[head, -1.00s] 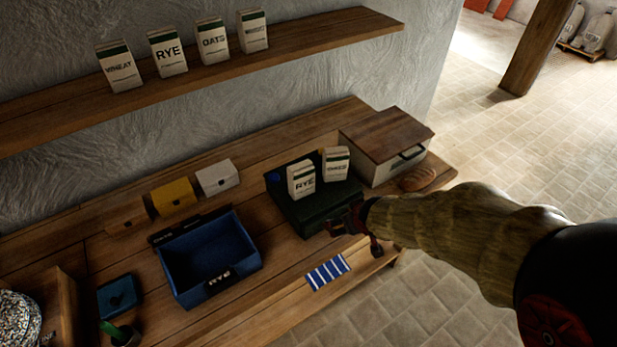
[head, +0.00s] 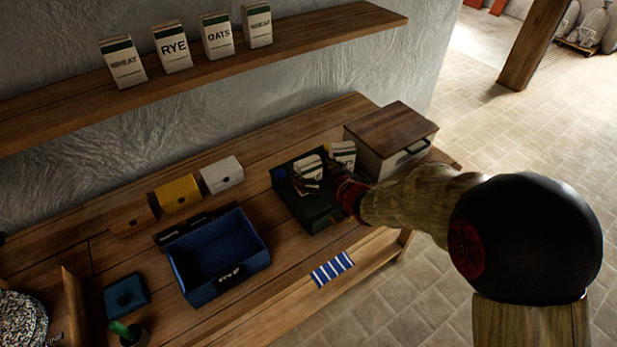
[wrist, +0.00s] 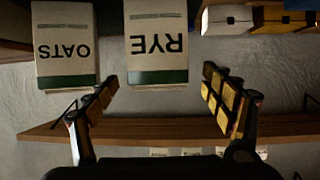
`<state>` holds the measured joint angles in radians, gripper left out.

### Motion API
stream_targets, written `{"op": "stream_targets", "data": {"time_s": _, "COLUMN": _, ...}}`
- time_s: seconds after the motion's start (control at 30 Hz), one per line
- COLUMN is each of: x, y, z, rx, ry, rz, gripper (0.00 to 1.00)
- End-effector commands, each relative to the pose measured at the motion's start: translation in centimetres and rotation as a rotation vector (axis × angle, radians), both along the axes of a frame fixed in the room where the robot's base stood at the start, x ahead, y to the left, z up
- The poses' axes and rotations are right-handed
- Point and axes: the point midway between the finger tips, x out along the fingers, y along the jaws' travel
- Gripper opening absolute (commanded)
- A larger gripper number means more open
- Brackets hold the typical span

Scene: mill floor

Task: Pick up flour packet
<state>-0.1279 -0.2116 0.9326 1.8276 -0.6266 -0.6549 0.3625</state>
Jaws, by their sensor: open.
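Two white flour packets with green tops stand on the dark green crate (head: 318,222) on the bench. The rye packet (head: 308,167) is partly hidden by my gripper in the head view. The oats packet (head: 343,153) is just right of and behind it. In the wrist view, upside down, the rye packet (wrist: 157,45) is ahead between my fingers, nearer the left one, and the oats packet (wrist: 65,50) is to the left. My gripper (head: 322,184) is open and empty; its spread fingers also show in the wrist view (wrist: 160,80). I cannot tell whether they touch a packet.
A wall shelf (head: 300,42) holds several labelled packets. A blue bin (head: 218,255) with a rye label stands left of the crate. A wooden-lidded box (head: 391,130) stands close right. Small boxes, one yellow (head: 177,193), line the back. A striped cloth (head: 332,268) lies in front.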

Motion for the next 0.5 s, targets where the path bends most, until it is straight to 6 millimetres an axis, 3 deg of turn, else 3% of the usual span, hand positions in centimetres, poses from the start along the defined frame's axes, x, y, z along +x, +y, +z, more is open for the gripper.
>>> {"op": "stream_targets", "data": {"time_s": 0.2, "x": 2.3, "y": 1.1, "z": -1.3, "rx": 0.0, "ry": 0.001, "rz": 0.0, "gripper": 0.82}}
{"op": "stream_targets", "data": {"time_s": 0.5, "x": 2.6, "y": 1.3, "z": -1.3, "rx": 0.0, "ry": 0.0, "rz": -0.001, "gripper": 0.82}}
